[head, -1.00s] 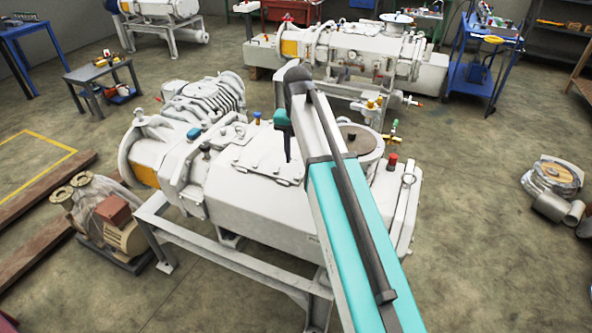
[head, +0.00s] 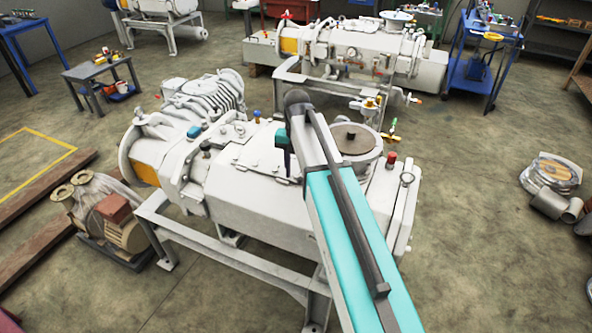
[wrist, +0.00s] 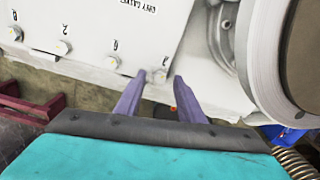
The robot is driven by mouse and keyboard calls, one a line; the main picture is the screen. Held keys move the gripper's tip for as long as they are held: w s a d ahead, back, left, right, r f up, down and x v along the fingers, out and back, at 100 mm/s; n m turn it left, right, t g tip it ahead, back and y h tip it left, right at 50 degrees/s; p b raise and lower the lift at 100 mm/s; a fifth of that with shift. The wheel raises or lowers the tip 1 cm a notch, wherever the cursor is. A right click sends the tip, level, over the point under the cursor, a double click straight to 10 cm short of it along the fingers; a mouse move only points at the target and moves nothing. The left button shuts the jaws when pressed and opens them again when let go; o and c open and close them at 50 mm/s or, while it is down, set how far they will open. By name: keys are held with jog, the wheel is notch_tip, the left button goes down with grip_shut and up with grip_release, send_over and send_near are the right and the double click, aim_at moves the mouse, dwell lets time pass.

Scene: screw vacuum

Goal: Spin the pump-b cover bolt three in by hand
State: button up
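The near pump (head: 250,200) is a large white machine with a flat cover plate (head: 258,150) on top. In the wrist view the white cover plate (wrist: 100,25) has a row of bolts along its edge, with small marks beside them. My gripper (wrist: 158,75) is open over this edge, its two purple fingers pointing at the plate. One bolt head (wrist: 160,76) shows between the fingertips, with a gap visible on each side. I cannot clearly read which bolt is number three.
A round flanged port (head: 355,140) rises right of the cover; its rim (wrist: 262,70) is close on the right in the wrist view. A second pump (head: 350,50) stands behind.

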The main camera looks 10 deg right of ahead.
grip_shut()
